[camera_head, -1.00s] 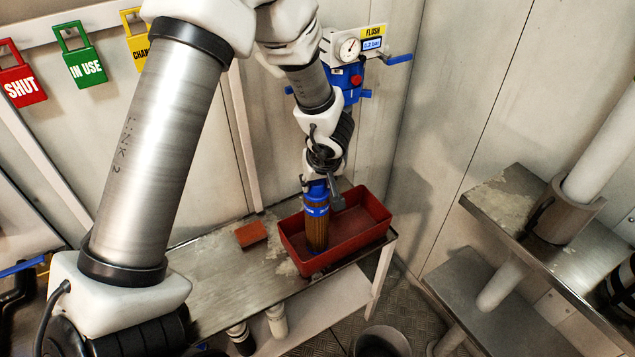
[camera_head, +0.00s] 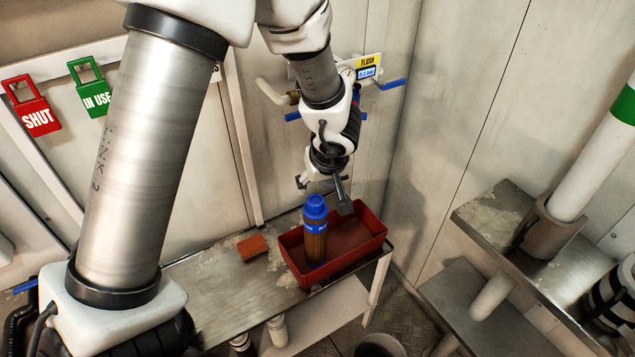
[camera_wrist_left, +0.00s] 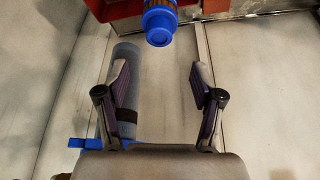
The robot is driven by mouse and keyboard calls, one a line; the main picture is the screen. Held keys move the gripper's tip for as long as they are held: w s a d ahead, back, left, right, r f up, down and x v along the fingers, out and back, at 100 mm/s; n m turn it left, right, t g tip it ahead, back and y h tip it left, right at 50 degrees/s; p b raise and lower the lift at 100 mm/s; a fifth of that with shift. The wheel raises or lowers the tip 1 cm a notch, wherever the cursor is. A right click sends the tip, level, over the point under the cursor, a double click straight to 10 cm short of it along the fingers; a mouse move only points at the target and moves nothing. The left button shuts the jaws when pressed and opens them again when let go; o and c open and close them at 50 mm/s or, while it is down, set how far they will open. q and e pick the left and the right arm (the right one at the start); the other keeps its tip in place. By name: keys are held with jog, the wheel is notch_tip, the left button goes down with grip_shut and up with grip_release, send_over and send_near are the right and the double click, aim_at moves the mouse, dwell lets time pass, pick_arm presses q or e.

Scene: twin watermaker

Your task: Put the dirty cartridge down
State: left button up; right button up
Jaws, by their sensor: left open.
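The dirty cartridge (camera_head: 315,240) is brown with a blue cap and a blue band. It stands upright in the left part of the red tray (camera_head: 372,247) on the metal bench. My left gripper (camera_head: 325,196) is open and empty, above and behind the cartridge and apart from it. In the left wrist view the open fingers of my left gripper (camera_wrist_left: 160,88) show wide apart, with the cartridge's blue cap (camera_wrist_left: 159,27) beyond them at the top. The red tray (camera_wrist_left: 212,6) shows partly behind it. My right gripper is not in view.
A red-brown block (camera_head: 253,247) lies on the bench (camera_head: 215,285) left of the tray. Behind my arm is the wall unit with a gauge and a blue handle (camera_head: 392,84). Shut (camera_head: 38,118) and in-use (camera_head: 95,100) tags hang at left. Metal shelving (camera_head: 490,215) stands at right.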

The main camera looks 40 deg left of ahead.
pick_arm(q)
jog(key=s+a+f+m+g+y, duration=0.1)
jog(key=s+f+m, duration=0.2)
jog(key=s+f, duration=0.3)
jog(key=s+a+f+m, duration=0.1)
jog(key=s+f+m, duration=0.25)
jog(key=f, duration=0.55)
jog(key=s+d+f+m+g+h, duration=0.1)
jog(key=s+d+f+m+h, duration=0.1)
jog(key=s+d+f, duration=0.2)
jog(key=s+d+f+m+h, duration=0.1)
jog(key=s+d+f+h, duration=0.1)
jog(key=s+d+f, duration=0.3)
jog(key=s+f, duration=0.1)
jog(key=s, duration=0.3)
jog(key=shift+s+m+g+h, duration=0.35)
jog(key=shift+g+h, duration=0.05)
